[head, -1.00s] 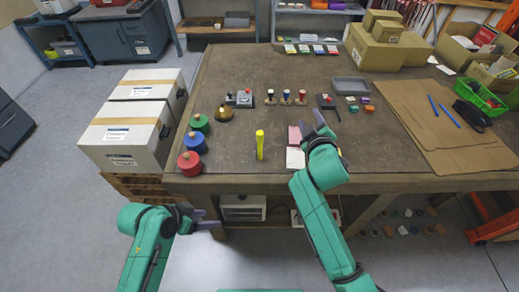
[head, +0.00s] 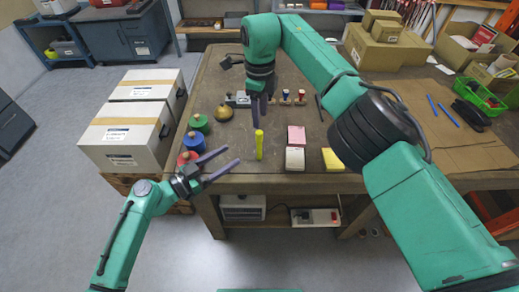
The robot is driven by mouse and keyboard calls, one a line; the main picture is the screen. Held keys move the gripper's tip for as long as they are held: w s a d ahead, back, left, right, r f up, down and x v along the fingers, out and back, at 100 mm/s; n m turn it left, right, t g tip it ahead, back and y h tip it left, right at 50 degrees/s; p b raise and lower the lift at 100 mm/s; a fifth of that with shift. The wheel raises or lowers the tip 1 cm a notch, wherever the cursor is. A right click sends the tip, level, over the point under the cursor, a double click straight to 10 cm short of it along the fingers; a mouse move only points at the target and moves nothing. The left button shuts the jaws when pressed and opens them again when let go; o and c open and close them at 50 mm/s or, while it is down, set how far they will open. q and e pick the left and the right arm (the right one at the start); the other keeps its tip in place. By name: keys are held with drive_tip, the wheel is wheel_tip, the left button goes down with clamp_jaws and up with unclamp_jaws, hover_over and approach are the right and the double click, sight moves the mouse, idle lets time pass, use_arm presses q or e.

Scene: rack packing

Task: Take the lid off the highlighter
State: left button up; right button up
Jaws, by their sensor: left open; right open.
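The yellow highlighter (head: 259,145) stands upright on the table near its front edge, in the head view. My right gripper (head: 262,108) points down just above the highlighter's top end, its fingers apart. I cannot tell whether the fingers are around the top or only over it. My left gripper (head: 222,161) is open and empty at the table's front edge, left of the highlighter, its fingers pointing right towards it. The seam between lid and body is too small to tell.
Red, blue (head: 194,142) and green round weights stand left on the table (head: 225,135). Pink (head: 296,134), white and yellow (head: 331,160) pads lie to the right. Several stamps stand behind. My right arm covers the table's right middle.

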sight(259, 138)
use_arm(q)
drive_tip(key=x, duration=1.2)
drive_tip(key=shift+w+d+f, duration=0.1)
drive_tip(key=shift+w+d, duration=0.1)
drive_tip(key=shift+d, duration=0.05)
clamp_jaws()
idle(0.6)
